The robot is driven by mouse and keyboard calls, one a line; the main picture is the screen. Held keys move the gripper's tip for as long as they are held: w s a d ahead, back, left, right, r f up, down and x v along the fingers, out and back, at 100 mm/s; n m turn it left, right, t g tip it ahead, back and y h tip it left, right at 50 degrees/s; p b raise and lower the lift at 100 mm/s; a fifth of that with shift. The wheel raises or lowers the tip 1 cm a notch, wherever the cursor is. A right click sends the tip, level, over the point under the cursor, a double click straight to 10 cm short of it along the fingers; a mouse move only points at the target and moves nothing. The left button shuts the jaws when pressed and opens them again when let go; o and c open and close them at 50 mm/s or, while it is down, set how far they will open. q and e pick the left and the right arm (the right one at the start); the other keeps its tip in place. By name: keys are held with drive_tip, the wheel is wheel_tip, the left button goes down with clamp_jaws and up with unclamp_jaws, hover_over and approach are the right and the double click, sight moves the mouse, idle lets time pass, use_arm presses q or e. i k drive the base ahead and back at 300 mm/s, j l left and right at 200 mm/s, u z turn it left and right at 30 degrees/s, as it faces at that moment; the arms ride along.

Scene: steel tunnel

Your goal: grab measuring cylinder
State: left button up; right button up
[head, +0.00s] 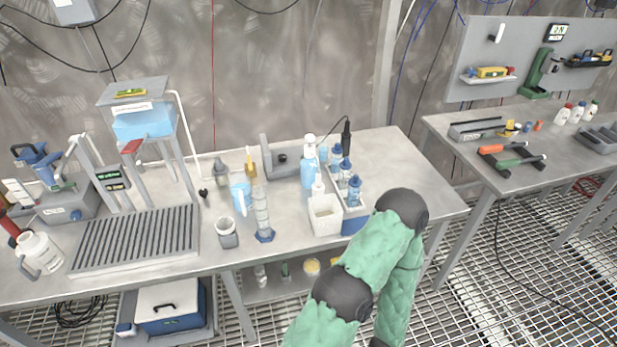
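The measuring cylinder (262,212) is tall and clear with a blue foot. It stands upright near the front edge of the left steel table (290,226). A green-sleeved arm of mine is bent up at the lower middle, to the right of the cylinder and apart from it in the picture. Neither of my gripper's fingers show in the head view, so their opening is hidden.
A grey cup (227,236) and a blue-and-white jug (240,196) stand left of the cylinder. A ribbed drain rack (138,238) fills the table's left part.

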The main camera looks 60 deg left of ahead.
sight(265, 233)
drive_tip(key=i+u, duration=0.1)
drive_tip(key=u, duration=0.75)
drive_tip(key=i+u, duration=0.15)
drive_tip(key=u, duration=0.3)
drive_tip(key=l+u, duration=0.15)
drive_tip(key=u, duration=0.25)
drive_tip(key=i+l+u, duration=0.1)
drive_tip(key=u, duration=0.35)
drive_tip(key=i+l+u, duration=0.15)
drive_tip(key=l+u, duration=0.15)
drive_tip(key=l, duration=0.2)
drive_tip(key=i+l+u, duration=0.25)
drive_tip(key=l, duration=0.25)
drive_tip(key=l+u, duration=0.3)
drive_tip(key=l, duration=0.65)
